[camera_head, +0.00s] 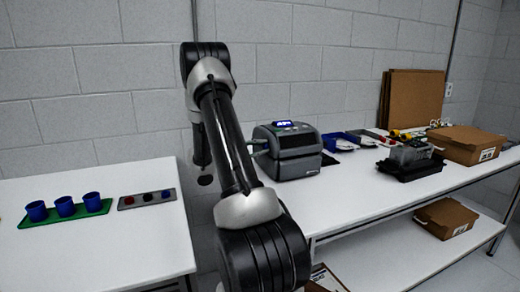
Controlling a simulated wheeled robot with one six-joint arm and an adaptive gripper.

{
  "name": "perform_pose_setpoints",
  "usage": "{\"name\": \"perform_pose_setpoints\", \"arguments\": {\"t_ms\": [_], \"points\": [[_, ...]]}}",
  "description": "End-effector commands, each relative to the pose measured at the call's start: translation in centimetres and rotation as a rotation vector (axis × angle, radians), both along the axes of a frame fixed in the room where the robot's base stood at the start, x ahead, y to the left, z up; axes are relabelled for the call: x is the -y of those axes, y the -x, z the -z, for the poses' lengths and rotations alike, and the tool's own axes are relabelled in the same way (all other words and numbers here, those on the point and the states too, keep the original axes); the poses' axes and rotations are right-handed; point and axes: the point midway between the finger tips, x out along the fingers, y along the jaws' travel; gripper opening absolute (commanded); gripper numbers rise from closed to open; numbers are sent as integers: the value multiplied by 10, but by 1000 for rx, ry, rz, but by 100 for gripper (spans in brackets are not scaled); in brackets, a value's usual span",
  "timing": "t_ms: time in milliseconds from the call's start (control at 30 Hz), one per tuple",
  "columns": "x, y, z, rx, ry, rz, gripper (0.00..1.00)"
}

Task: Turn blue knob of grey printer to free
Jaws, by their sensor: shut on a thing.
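The grey printer (290,150) stands on the right-hand white table, with a lit blue screen (284,124) on top. My arm crosses in front of its left side. My gripper (259,147) is mostly hidden behind my arm link; only small pale parts of it show, against the printer's left side. It is shut at the place of the blue knob. The knob itself is covered by my arm and the gripper, so its angle cannot be seen.
Right of the printer are blue trays (340,141), a black-and-grey device (410,158) and a cardboard box (467,144). The left table (90,245) holds blue cups (65,206) and a grey strip with knobs (147,199). A gap separates the tables.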

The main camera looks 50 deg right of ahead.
Motion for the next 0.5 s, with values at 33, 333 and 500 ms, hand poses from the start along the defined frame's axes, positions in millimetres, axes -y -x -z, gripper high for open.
{"name": "perform_pose_setpoints", "arguments": {"t_ms": [33,333,500], "points": [[-1,0,1,5,1,-1,0],[-1,0,1,13,6,0,0],[-1,0,1,12,5,-1,23]]}}
